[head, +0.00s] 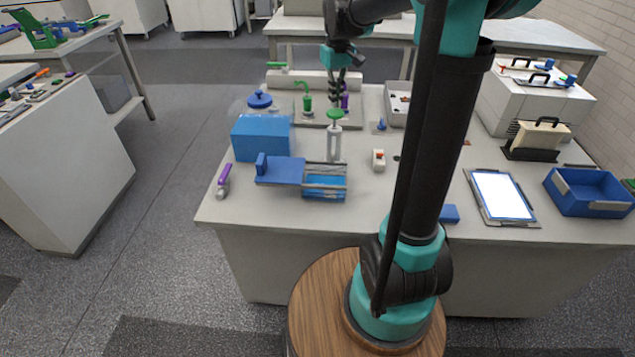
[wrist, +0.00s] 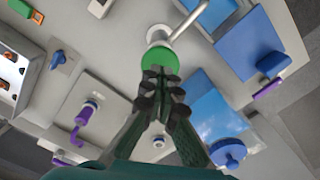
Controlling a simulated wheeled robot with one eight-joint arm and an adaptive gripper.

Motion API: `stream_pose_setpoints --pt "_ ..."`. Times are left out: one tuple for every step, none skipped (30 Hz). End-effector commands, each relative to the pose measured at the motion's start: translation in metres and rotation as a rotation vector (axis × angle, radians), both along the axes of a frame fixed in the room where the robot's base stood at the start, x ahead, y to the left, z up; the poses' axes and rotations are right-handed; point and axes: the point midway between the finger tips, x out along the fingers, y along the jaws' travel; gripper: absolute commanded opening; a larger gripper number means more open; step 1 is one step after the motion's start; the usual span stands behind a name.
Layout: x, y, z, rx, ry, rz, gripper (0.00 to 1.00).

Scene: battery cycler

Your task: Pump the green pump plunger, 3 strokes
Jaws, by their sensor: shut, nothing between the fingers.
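A white upright cylinder (head: 334,143) with a round green knob (head: 335,114) on top stands near the middle of the table. The green knob also shows in the wrist view (wrist: 159,60), just beyond my fingertips. My gripper (head: 336,99) points down above this knob, with its fingers together and empty; I cannot tell whether they touch it. The wrist view shows the closed fingertips too (wrist: 164,84). Behind the cylinder, a green pump with a spout (head: 306,98) stands on a grey tray. A purple pump (head: 345,98) stands beside it, partly hidden by my gripper.
A blue box (head: 262,138) and a blue-and-grey holder (head: 281,170) stand left of the cylinder. A small white switch box (head: 378,159) is to its right. A blue round-lidded thing (head: 260,99) is behind the blue box. The table's front strip is mostly clear.

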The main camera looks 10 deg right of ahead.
Motion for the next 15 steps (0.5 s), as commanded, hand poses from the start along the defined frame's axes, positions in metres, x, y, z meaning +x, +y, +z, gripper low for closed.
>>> stream_pose_setpoints --pt "0.0 0.0 0.0 0.0 0.0 0.0 0.0" --pt "0.0 0.0 0.0 0.0 0.0 0.0 0.0" --pt "0.0 0.0 0.0 0.0 0.0 0.0 0.0" --pt "0.0 0.0 0.001 0.0 0.0 0.0 0.0" --pt "0.0 0.0 0.002 0.0 0.0 0.0 0.0" --pt "0.0 0.0 0.005 0.0 0.0 0.0 0.0" --pt "0.0 0.0 0.007 0.0 0.0 0.0 0.0" --pt "0.0 0.0 0.01 0.0 0.0 0.0 0.0" --pt "0.0 0.0 0.013 0.0 0.0 0.0 0.0" --pt "0.0 0.0 0.016 0.0 0.0 0.0 0.0" --pt "0.0 0.0 0.019 0.0 0.0 0.0 0.0" --pt "0.0 0.0 0.022 0.0 0.0 0.0 0.0" --pt "0.0 0.0 0.025 0.0 0.0 0.0 0.0" --pt "0.0 0.0 0.028 0.0 0.0 0.0 0.0" --pt "0.0 0.0 0.032 0.0 0.0 0.0 0.0"
